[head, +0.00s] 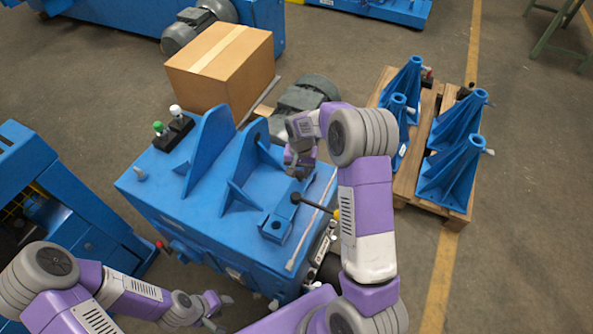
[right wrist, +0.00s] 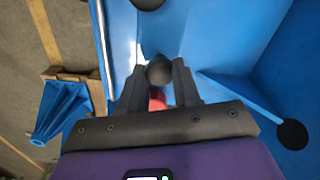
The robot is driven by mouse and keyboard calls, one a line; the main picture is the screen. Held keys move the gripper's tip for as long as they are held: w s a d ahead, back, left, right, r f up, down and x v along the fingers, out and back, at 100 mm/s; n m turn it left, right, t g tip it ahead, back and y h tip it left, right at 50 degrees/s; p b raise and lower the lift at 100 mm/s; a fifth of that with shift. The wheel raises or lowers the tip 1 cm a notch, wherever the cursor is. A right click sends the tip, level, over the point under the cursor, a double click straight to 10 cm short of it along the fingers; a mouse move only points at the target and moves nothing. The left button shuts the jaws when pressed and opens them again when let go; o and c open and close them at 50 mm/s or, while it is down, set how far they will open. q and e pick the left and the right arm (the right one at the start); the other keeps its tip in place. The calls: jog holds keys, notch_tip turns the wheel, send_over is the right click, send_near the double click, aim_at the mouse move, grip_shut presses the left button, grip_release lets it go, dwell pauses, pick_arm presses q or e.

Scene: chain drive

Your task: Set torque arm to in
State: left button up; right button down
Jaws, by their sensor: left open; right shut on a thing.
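My right gripper (head: 297,172) is over the right part of the blue machine's top. In the right wrist view its two fingers (right wrist: 159,85) are shut on a dark round knob (right wrist: 159,73), with a red part just below it. The far side of the knob and what it is fixed to are hidden. A black-knobbed lever (head: 297,198) with a yellow part shows beside my right arm. I cannot tell for sure which part is the torque arm. My left gripper (head: 214,302) is open and empty, low in front of the machine.
The blue machine (head: 160,200) has upright plates on top and a green and a white knob (head: 158,128) at its back left. A cardboard box (head: 222,68) and a grey motor (head: 305,92) stand behind. A pallet (head: 405,185) with several blue brackets is at the right.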

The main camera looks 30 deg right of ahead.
jog(key=shift+w, duration=0.1)
jog(key=c, duration=0.8)
grip_release()
notch_tip(320, 180, up, 8)
jog(key=shift+f+p, duration=0.2)
jog(key=shift+p, duration=0.95)
